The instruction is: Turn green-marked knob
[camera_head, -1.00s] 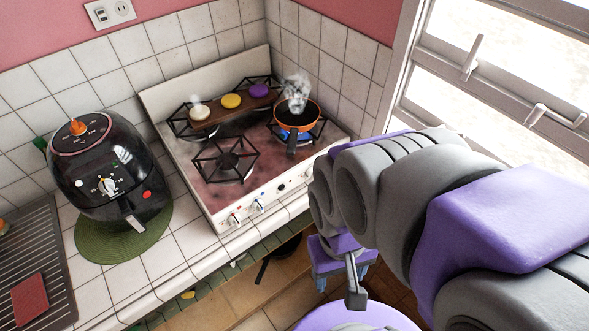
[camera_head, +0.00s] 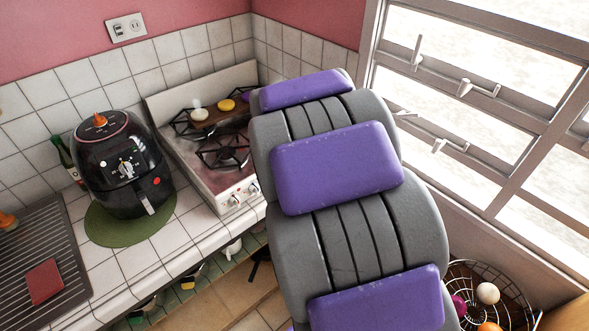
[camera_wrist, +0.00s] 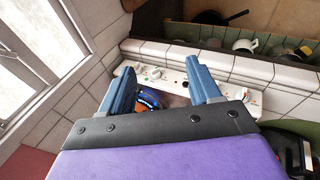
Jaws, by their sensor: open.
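My gripper (camera_wrist: 158,66) is open and empty in the wrist view, its two blue fingers spread over the stove's front panel. A pale knob (camera_wrist: 155,73) on that panel shows between the fingertips; I cannot tell its mark for certain. Another knob (camera_wrist: 242,95) sits right of the right finger. In the head view, my arm hides my gripper and the right part of the stove (camera_head: 198,178). Two knobs at the stove's left front remain visible there, one of them here (camera_head: 254,188).
A blue flame and orange pan (camera_wrist: 148,98) show between the fingers in the wrist view. A black air fryer (camera_head: 118,165) stands on a green mat (camera_head: 110,229) left of the stove. A window is at right, above a wire basket (camera_head: 510,295). Cookware sits below the counter.

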